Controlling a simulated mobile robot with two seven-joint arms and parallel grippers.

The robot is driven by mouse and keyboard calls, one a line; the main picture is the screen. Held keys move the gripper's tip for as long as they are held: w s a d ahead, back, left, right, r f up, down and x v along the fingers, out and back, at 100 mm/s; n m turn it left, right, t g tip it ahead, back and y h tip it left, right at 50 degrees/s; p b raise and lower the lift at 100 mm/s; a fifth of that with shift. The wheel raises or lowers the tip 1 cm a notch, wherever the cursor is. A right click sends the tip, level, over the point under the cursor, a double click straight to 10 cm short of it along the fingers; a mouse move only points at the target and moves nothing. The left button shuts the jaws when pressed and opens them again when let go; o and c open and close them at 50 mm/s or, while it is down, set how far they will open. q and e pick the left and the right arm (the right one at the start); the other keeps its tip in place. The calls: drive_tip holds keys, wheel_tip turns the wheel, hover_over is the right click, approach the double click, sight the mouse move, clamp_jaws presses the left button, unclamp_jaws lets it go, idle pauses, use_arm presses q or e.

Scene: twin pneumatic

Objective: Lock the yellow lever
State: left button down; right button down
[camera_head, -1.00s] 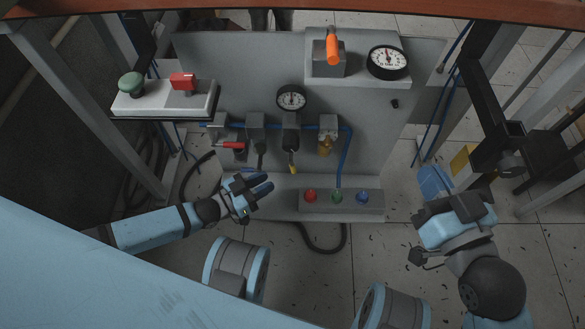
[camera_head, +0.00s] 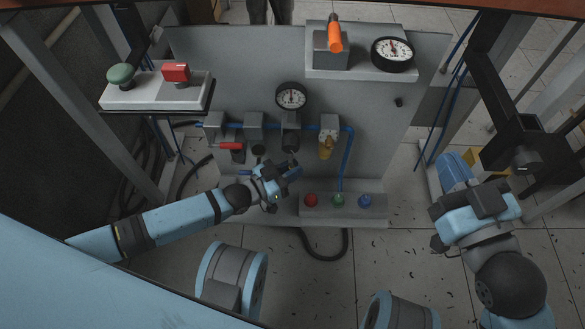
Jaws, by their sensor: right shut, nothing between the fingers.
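The yellow lever hung below the gauge-bearing valve block (camera_head: 291,135) in the earlier view. Its yellow tip is now hidden by my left gripper (camera_head: 293,167), whose fingers are at that spot on the panel. Whether those fingers touch or hold the lever, and how far apart they are, I cannot tell. My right gripper (camera_head: 456,168) is shut and empty, to the right of the panel and away from the lever.
The grey panel (camera_head: 375,130) carries a red lever (camera_head: 231,146), an amber-coloured unit (camera_head: 327,146), a round gauge (camera_head: 291,95) and an orange handle (camera_head: 335,35). Red (camera_head: 310,200), green (camera_head: 338,200) and blue (camera_head: 364,201) buttons sit low, right of my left gripper. A button box (camera_head: 150,97) stands left.

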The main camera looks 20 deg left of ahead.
use_arm(q)
drive_tip(key=p, duration=0.4)
drive_tip(key=shift+a+r+y, duration=0.15)
drive_tip(key=shift+r+y, duration=0.25)
drive_tip(key=shift+m+g+p, duration=0.3)
drive_tip(key=shift+g+p, duration=0.1)
drive_tip(key=shift+p, duration=0.15)
drive_tip(key=shift+a+f+p, duration=0.1)
drive_tip(key=shift+f+p, duration=0.2)
drive_tip(key=shift+p, duration=0.1)
drive_tip(key=shift+f, duration=0.15)
drive_tip(key=c, duration=1.4)
unclamp_jaws()
drive_tip(key=shift+s, duration=0.1)
use_arm(e)
drive_tip(key=s+m, duration=0.1)
drive_tip(key=a+m+g, duration=0.1)
drive_tip(key=s+m+g, duration=0.1)
drive_tip(key=shift+s+a+f+m+h, duration=0.3)
drive_tip(key=shift+s+h, duration=0.05)
drive_tip(key=shift+h, duration=0.05)
use_arm(q)
drive_tip(key=shift+s+a, duration=0.1)
drive_tip(key=shift+a, duration=0.05)
use_arm(e)
drive_tip(key=shift+s+a+r, duration=0.1)
drive_tip(key=shift+r, duration=0.05)
